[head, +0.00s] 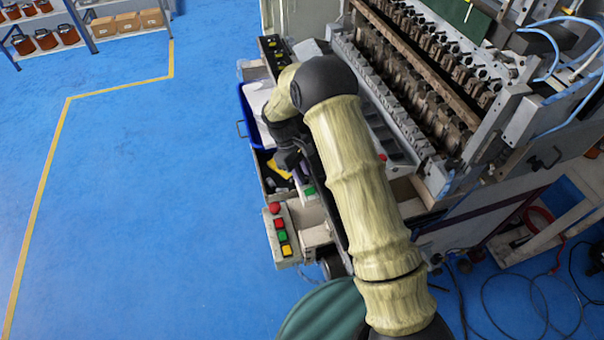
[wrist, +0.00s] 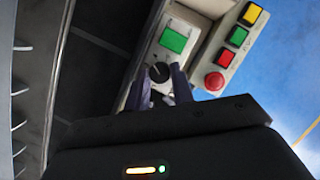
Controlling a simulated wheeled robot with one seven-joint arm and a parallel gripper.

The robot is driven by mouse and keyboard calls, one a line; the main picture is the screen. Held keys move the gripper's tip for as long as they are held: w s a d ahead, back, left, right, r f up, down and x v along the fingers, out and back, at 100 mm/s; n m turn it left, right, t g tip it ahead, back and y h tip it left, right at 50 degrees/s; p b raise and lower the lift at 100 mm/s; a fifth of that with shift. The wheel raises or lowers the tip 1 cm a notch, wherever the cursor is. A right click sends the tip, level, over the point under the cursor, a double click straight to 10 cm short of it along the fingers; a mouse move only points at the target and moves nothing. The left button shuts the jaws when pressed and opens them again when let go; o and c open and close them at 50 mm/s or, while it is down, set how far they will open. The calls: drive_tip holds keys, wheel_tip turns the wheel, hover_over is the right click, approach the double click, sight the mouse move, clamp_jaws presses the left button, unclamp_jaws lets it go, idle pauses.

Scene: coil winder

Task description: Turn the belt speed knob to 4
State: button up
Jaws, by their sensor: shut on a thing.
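The belt speed knob (wrist: 158,72) is a small black round knob with a pale pointer mark, on a light grey control box (wrist: 152,52) below a green panel (wrist: 174,40). The setting is too small to read. My gripper (wrist: 160,80) has its two dark fingers on either side of the knob and is shut on it. In the head view my gripper (head: 298,172) reaches down to the box by the green panel (head: 310,190). The knob is hidden there.
A button box (head: 282,236) with red, green and yellow buttons stands close beside the knob box; it also shows in the wrist view (wrist: 230,47). A blue bin (head: 244,112) and the coil winder (head: 430,70) are near my arm. The blue floor at left is clear.

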drive_tip(key=shift+w+r+m+g+y, duration=0.15)
drive_tip(key=shift+m+y, duration=0.1)
drive_tip(key=shift+m, duration=0.45)
drive_tip(key=shift+w+f+m+g+y, duration=0.15)
drive_tip(key=shift+m+y, duration=0.1)
drive_tip(key=shift+m, duration=0.45)
drive_tip(key=shift+s+r, duration=0.1)
drive_tip(key=o, duration=1)
drive_tip(key=shift+d, duration=0.15)
drive_tip(key=shift+r, duration=0.1)
drive_tip(key=p+v, duration=0.1)
drive_tip(key=v, duration=0.1)
drive_tip(key=p+v, duration=0.2)
drive_tip(key=v, duration=0.1)
drive_tip(key=p+v, duration=0.2)
drive_tip(key=v, duration=0.1)
drive_tip(key=shift+a, duration=0.25)
drive_tip(key=shift+s, duration=0.1)
